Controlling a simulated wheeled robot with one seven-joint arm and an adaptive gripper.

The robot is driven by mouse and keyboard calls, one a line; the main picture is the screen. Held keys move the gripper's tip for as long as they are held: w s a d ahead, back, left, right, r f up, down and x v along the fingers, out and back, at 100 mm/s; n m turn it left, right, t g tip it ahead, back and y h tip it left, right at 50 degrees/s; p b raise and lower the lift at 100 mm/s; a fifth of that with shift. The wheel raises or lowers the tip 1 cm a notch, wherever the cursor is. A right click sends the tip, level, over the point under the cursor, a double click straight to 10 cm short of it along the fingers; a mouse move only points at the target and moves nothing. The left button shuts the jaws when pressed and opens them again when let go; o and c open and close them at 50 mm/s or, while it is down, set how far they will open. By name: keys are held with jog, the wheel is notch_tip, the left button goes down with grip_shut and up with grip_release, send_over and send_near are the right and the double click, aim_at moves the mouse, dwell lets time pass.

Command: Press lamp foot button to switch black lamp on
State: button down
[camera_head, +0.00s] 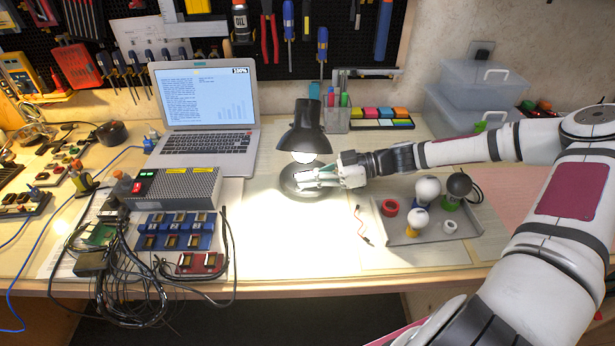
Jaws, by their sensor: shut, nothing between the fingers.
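The black lamp (305,124) stands upright in the middle of the workbench, behind my gripper. Its bulb glows under the shade, and the wood below is brightly lit. Its round dark foot (289,187) is partly covered by my gripper. My gripper (303,178) is shut and empty, reaching in from the right, with its fingertips over the lamp foot. The foot button is hidden behind the fingers, and I cannot tell whether they touch it.
A grey tray (440,238) with bulbs and a red tape roll lies right of the lamp. A laptop (207,140) stands at the back left, a power supply box (172,187) in front of it. A pen holder (336,119) stands behind the lamp. The front middle of the bench is clear.

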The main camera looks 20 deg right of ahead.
jog(key=shift+s+d+f, duration=0.1)
jog(key=shift+d+f, duration=0.1)
jog(key=shift+f, duration=0.25)
jog(key=shift+d, duration=0.3)
jog(key=v, duration=0.5)
jog(key=r+v, duration=0.1)
jog(key=v, duration=0.1)
jog(key=s+a+g+h, duration=0.1)
jog(key=s, duration=0.1)
jog(key=s+a+r+g+h+p, duration=0.1)
jog(key=s+a+g, duration=0.1)
jog(key=s+a+m+g+h+p, duration=0.1)
jog(key=s+a+g, duration=0.1)
jog(key=shift+s+r+h, duration=0.1)
jog(key=shift+r+h, duration=0.2)
jog(key=shift+h, duration=0.1)
jog(key=s+a+r+m+t+h+p, duration=0.1)
jog(key=s+r+m+h+p, duration=0.3)
jog(key=s+r, duration=0.8)
jog(key=s+a+r+m+t+h+p, duration=0.2)
jog(key=s+r+m+h+p, duration=0.3)
jog(key=r, duration=1.3)
jog(key=s+m+t+h, duration=0.1)
jog(key=s+m, duration=0.3)
jog(key=s, duration=0.3)
jog(key=shift+s+t+h, duration=0.3)
jog(key=shift+s, duration=0.05)
